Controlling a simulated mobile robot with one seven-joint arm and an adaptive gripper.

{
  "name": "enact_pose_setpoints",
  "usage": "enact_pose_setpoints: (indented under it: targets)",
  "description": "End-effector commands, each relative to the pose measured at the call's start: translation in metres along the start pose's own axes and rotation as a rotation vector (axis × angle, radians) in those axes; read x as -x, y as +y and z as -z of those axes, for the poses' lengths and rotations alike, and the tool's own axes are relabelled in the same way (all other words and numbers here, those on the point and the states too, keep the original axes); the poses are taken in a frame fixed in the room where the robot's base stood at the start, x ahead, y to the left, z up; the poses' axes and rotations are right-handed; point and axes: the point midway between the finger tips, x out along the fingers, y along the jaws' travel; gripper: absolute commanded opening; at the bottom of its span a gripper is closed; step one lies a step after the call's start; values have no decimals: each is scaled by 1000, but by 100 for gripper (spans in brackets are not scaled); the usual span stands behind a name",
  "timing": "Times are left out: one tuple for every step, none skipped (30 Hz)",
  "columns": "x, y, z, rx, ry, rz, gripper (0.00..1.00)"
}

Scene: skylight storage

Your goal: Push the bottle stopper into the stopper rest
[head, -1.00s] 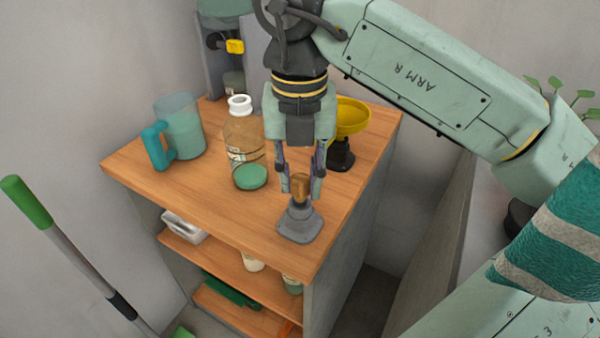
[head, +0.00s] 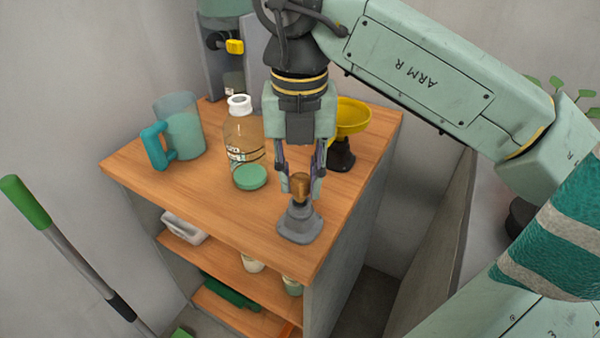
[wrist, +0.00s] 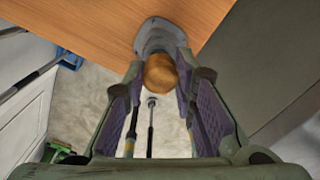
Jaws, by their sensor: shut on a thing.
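The bottle stopper (head: 300,184) has a tan, cork-coloured top and stands upright at the grey stopper rest (head: 299,225). The rest sits near the front right corner of the wooden top. My gripper (head: 301,191) points down with its fingers on both sides of the stopper, shut on it. In the wrist view the stopper (wrist: 160,73) shows between the finger pads, with the grey rest (wrist: 158,35) just beyond it. How deep the stopper sits in the rest is hidden.
A teal-handled jug (head: 178,128) is farther left. A yellow funnel (head: 351,117) on a black stand is behind right. The front left top is clear.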

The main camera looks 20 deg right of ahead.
Motion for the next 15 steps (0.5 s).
enact_pose_setpoints:
  targets:
    - [0,0,0,0,0,0,0]
    - [0,0,0,0,0,0,0]
    - [-1,0,0,0,0,0,0]
    - [-1,0,0,0,0,0,0]
    - [-2,0,0,0,0,0,0]
    - [-3,0,0,0,0,0,0]
    - [-3,0,0,0,0,0,0]
    - [-4,0,0,0,0,0,0]
    - [-5,0,0,0,0,0,0]
    - [-6,0,0,0,0,0,0]
    - [-6,0,0,0,0,0,0]
    - [-7,0,0,0,0,0,0]
    - [-8,0,0,0,0,0,0]
    - [-8,0,0,0,0,0,0]
    - [-9,0,0,0,0,0,0]
